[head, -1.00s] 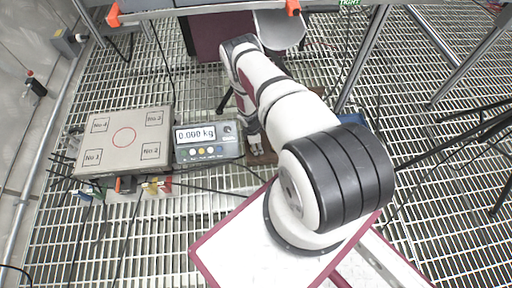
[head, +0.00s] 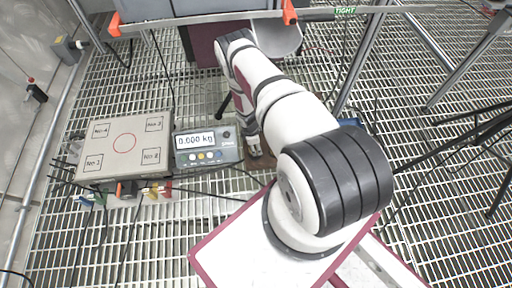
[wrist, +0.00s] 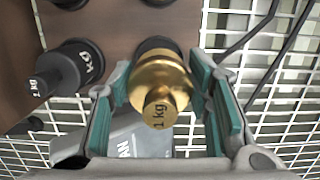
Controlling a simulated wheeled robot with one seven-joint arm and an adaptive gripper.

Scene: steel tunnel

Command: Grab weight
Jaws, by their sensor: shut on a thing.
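A brass weight marked 1 kg (wrist: 160,90) is between the teal finger pads of my gripper (wrist: 172,95) in the wrist view. My gripper is shut on it. The weight is at the right edge of a brown wooden block (wrist: 120,25); I cannot tell if it is lifted. Dark weights (wrist: 75,65) stand on the block to the left. In the head view my arm hides most of the gripper and the brass weight. A little of the brown block (head: 262,161) shows beside my arm.
A scale platform (head: 124,146) with a red circle and numbered corners lies to the left on the grating. Its display (head: 207,146) reads 0.000 kg. Cables run across the floor nearby. Metal legs and black tripod legs stand at the right.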

